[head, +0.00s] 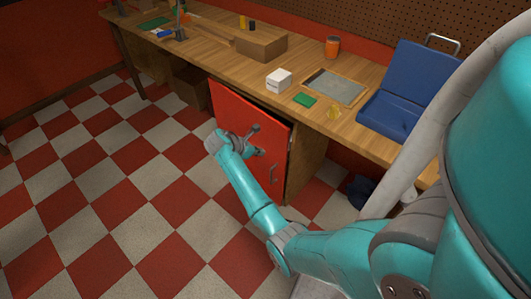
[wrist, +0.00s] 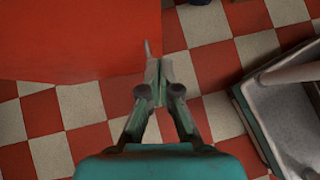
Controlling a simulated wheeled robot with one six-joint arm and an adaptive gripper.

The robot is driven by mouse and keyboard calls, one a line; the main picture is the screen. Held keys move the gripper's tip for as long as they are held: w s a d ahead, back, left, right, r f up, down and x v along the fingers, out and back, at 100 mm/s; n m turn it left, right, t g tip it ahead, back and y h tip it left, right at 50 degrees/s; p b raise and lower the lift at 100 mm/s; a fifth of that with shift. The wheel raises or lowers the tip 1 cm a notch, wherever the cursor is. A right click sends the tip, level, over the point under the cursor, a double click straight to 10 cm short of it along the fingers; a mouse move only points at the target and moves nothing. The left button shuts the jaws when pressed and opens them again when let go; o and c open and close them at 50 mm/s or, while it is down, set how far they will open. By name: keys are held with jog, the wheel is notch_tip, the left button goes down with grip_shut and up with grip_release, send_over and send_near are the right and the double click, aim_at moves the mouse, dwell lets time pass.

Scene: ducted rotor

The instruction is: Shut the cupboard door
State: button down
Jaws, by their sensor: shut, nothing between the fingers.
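The red cupboard door (head: 232,105) hangs under the workbench in the head view and stands partly open. A dark gap shows between its top edge and the wooden cupboard (head: 306,158). Its metal handle (head: 273,174) is low near the right edge. My gripper (head: 257,141) is in front of the door face, left of and above the handle. In the wrist view my gripper (wrist: 163,72) has its fingers together with nothing between them. The red door (wrist: 75,40) fills the upper left there, close to the fingertips. Whether they touch it I cannot tell.
The wooden workbench (head: 215,48) carries a brown box (head: 261,46), a white box (head: 279,80), an orange cup (head: 332,46) and an open blue case (head: 405,90). A dark object (head: 361,190) lies under the bench at right. The checkered floor at left is clear.

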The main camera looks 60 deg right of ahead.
notch_tip(320, 180, up, 8)
jog(key=w+d+n+t, duration=0.1)
jog(key=w+n, duration=0.1)
send_near(278, 133)
notch_tip(278, 133, down, 5)
jog(key=s+d, duration=0.1)
jog(key=d, duration=0.1)
jog(key=shift+s+d+r+h, duration=0.1)
jog(key=shift+s+d+h, duration=0.05)
jog(key=shift+d, duration=0.3)
jog(key=shift+s+d+h, duration=0.15)
jog(key=shift+d, duration=0.3)
